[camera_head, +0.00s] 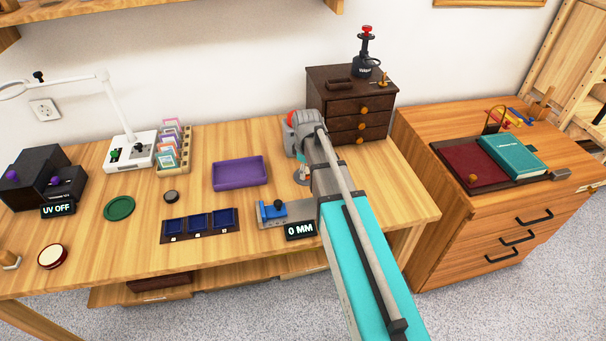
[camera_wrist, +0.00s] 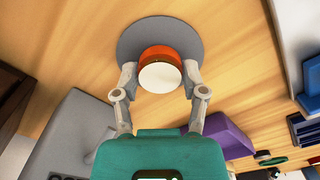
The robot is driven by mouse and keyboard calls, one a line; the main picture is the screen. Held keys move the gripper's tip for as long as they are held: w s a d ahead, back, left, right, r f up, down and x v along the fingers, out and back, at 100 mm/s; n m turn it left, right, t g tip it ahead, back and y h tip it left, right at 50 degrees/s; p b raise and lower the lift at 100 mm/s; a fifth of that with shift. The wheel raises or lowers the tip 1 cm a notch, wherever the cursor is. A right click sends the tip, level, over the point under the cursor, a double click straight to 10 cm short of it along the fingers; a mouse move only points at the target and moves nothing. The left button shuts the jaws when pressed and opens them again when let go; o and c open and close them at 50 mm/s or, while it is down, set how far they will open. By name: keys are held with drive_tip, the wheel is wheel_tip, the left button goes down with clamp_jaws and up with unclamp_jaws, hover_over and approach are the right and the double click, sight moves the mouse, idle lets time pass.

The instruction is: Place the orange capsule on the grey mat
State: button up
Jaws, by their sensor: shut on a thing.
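The orange capsule (camera_wrist: 160,58), a short round piece with an orange side and a pale end, is between the fingertips of my gripper (camera_wrist: 160,76) in the wrist view. My gripper is shut on it from both sides. The round grey mat (camera_wrist: 128,42) lies on the wooden table directly behind the capsule in that view, showing all around its far side. I cannot tell whether the capsule touches the mat. In the head view my arm hides most of this spot, and only a bit of the grey mat (camera_head: 302,181) shows below my wrist.
A purple tray (camera_head: 240,173) stands left of my wrist. A blue gauge with a "0 MM" display (camera_head: 300,231) and a rack of blue bins (camera_head: 199,225) are in front. A dark drawer box (camera_head: 350,103) stands behind. A green disc (camera_head: 119,208) lies further left.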

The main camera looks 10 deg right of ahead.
sight(306, 170)
drive_tip(key=shift+f, duration=0.15)
drive_tip(key=o, duration=1.1)
wheel_tip(306, 170, up, 12)
drive_tip(key=p, duration=1.2)
idle(0.6)
